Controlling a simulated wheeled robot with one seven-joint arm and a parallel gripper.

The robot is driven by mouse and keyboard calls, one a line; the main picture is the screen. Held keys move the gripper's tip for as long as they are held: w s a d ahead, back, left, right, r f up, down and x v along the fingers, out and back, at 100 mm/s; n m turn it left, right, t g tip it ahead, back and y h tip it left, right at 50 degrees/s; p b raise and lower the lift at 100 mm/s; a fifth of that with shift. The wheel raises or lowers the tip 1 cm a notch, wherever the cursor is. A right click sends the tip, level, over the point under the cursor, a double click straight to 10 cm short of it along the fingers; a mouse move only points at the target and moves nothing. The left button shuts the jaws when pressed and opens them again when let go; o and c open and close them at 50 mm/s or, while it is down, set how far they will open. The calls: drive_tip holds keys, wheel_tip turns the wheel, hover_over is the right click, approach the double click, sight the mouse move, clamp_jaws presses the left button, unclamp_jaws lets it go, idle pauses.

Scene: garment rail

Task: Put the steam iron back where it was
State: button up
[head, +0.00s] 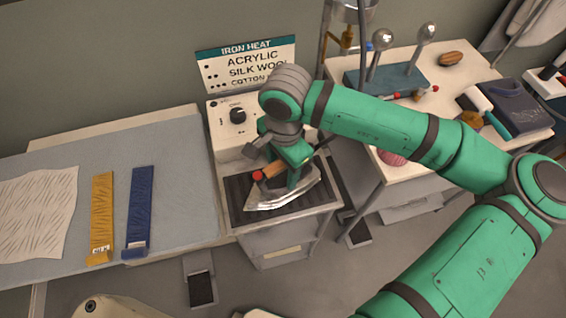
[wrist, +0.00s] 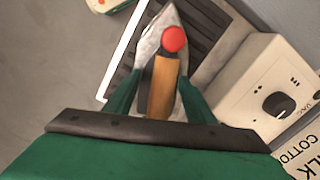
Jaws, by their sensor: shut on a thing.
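The steam iron (head: 284,194) has a grey metal soleplate, a wooden handle and a red knob. In the head view it is over the dark ribbed rest (head: 238,190) on the small stand, and I cannot tell whether it touches. My gripper (head: 290,172) is above the iron, shut on its handle. In the wrist view the iron (wrist: 152,45) points up the picture, with its handle between the green fingers of my gripper (wrist: 155,90). The ribbed rest (wrist: 205,22) shows beside and under it. My fingers partly hide the iron's body.
A white control box with a dial (head: 237,116) stands right behind the rest, under an iron heat sign (head: 247,66). An ironing table (head: 185,150) with gold and blue strips is on the left. A cluttered side table (head: 445,160) is on the right.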

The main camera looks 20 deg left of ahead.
idle(0.3)
drive_tip(key=o, duration=1)
drive_tip(key=shift+w+r, duration=0.1)
drive_tip(key=shift+r, duration=0.15)
wheel_tip(320, 180, up, 11)
drive_tip(key=shift+d+f, duration=0.1)
drive_tip(key=shift+r, duration=0.4)
